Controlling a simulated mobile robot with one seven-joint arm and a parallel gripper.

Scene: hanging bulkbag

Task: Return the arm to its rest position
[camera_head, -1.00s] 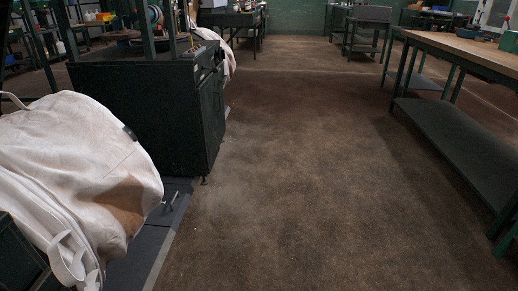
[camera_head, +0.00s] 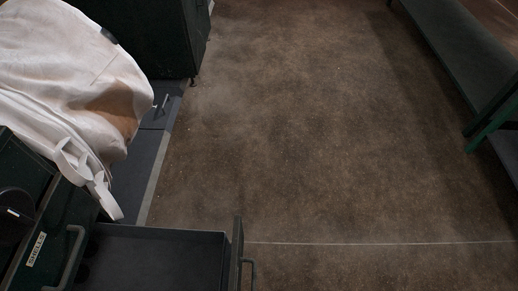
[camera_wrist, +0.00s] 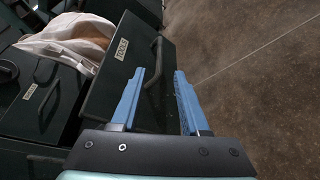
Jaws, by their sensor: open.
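My gripper (camera_wrist: 158,72) shows only in the wrist view. Its two blue fingers are apart, with nothing held between them. Behind the fingers is a dark drawer front with a white label (camera_wrist: 121,49) and a bar handle (camera_wrist: 153,62); I cannot tell whether the fingers touch it. My arm does not show clearly in the head view.
A white bulk bag (camera_head: 60,75) with loose straps hangs over dark cabinets at the left. A dark drawer (camera_head: 160,262) stands pulled out at the lower left. A workbench shelf (camera_head: 462,55) is at the upper right. The brown floor (camera_head: 310,130) between is clear.

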